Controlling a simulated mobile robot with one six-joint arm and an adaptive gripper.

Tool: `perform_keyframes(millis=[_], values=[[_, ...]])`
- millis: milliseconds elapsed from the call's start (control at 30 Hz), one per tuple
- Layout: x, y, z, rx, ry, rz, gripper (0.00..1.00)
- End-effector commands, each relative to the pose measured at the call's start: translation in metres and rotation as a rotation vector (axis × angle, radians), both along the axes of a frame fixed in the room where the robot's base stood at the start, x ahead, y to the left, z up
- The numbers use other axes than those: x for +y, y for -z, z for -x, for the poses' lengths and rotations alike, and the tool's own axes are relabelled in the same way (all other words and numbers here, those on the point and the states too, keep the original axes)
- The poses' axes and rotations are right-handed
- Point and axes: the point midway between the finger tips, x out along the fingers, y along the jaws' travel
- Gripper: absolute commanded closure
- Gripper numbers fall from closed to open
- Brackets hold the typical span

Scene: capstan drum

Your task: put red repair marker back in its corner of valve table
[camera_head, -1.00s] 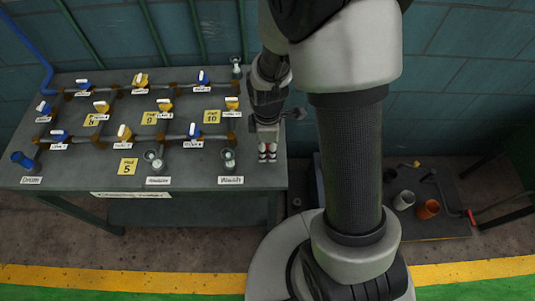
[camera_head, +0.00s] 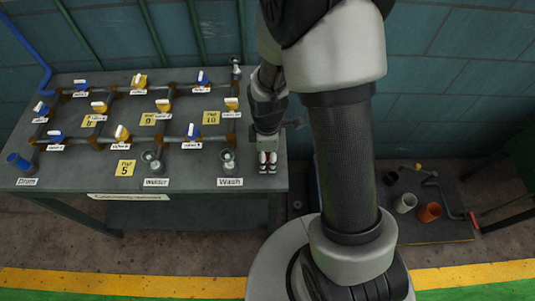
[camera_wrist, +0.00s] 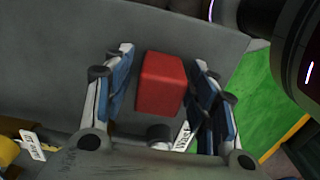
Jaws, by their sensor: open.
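The red repair marker (camera_wrist: 162,83) shows in the wrist view as a red block between the two blue-padded fingers of my gripper (camera_wrist: 165,95). The fingers are open, with a gap between the marker and each finger. In the head view my gripper (camera_head: 267,163) points down over the right front corner of the valve table (camera_head: 190,172), right of the Wash label. Small red patches show at its fingertips there; the marker itself is mostly hidden. Whether it rests on the grey top is hard to tell.
Pipes with blue and yellow valves (camera_head: 135,132) cover much of the table. The Wash cup (camera_head: 228,160) stands close left of my gripper.

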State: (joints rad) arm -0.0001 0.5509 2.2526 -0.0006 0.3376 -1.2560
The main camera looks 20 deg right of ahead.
Motion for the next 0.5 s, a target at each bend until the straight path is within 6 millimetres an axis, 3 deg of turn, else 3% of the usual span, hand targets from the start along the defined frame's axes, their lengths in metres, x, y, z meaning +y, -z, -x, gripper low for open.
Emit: perform_keyframes(millis=[300,500], values=[[0.0,-0.005,0.0,0.0,0.0,0.0,0.47],[0.0,-0.039,-0.001,-0.004,0.0,0.0,0.47]])
